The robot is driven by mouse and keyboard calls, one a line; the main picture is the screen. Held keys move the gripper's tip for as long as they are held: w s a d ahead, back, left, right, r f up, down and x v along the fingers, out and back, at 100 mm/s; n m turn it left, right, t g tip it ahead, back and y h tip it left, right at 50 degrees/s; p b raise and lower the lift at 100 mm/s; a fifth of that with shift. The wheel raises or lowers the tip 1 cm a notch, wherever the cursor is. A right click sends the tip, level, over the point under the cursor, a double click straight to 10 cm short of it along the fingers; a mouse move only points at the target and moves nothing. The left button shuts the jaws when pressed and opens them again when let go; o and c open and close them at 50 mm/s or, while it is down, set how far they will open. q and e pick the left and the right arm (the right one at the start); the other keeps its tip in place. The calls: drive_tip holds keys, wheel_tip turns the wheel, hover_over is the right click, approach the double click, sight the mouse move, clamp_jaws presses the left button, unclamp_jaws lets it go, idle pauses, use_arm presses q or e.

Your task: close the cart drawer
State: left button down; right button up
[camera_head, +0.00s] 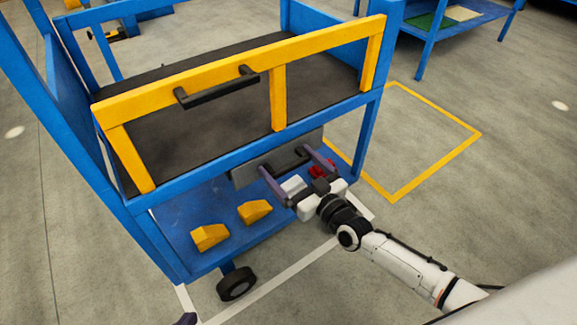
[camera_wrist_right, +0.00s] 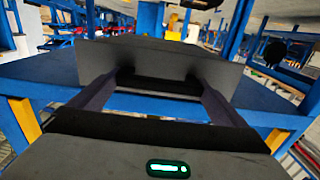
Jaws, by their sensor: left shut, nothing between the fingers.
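The blue cart (camera_head: 230,157) fills the middle of the head view. A grey drawer (camera_head: 245,175) sits under its upper shelf, and its front faces my right gripper (camera_head: 285,160). In the right wrist view the drawer front (camera_wrist_right: 215,75) spans the view ahead of the fingers. My right gripper is open, its two dark fingers spread wide and pointing at the drawer front. The tips are at or very near it; contact is unclear. How far the drawer stands out is hard to tell. My left gripper (camera_head: 185,319) shows only as a dark tip at the bottom edge.
Two yellow blocks (camera_head: 210,236) (camera_head: 254,211) and a red object (camera_head: 322,170) are on the cart's lower shelf. A yellow frame (camera_head: 278,97) with a black handle (camera_head: 218,90) stands above. A wheel (camera_head: 236,284) is at the front. Floor right of the cart is clear.

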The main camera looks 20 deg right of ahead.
drive_tip(key=shift+s+d, duration=0.1)
drive_tip(key=shift+s, duration=0.25)
use_arm(q)
drive_tip(key=r+p, duration=0.1)
drive_tip(key=a+r+t+p, duration=0.1)
drive_tip(key=p, duration=0.1)
drive_tip(key=shift+s+a+n, duration=0.3)
drive_tip(key=shift+s+n, duration=0.05)
drive_tip(key=shift+n, duration=0.05)
use_arm(e)
drive_tip(key=v, duration=0.9)
drive_tip(key=shift+s, duration=0.25)
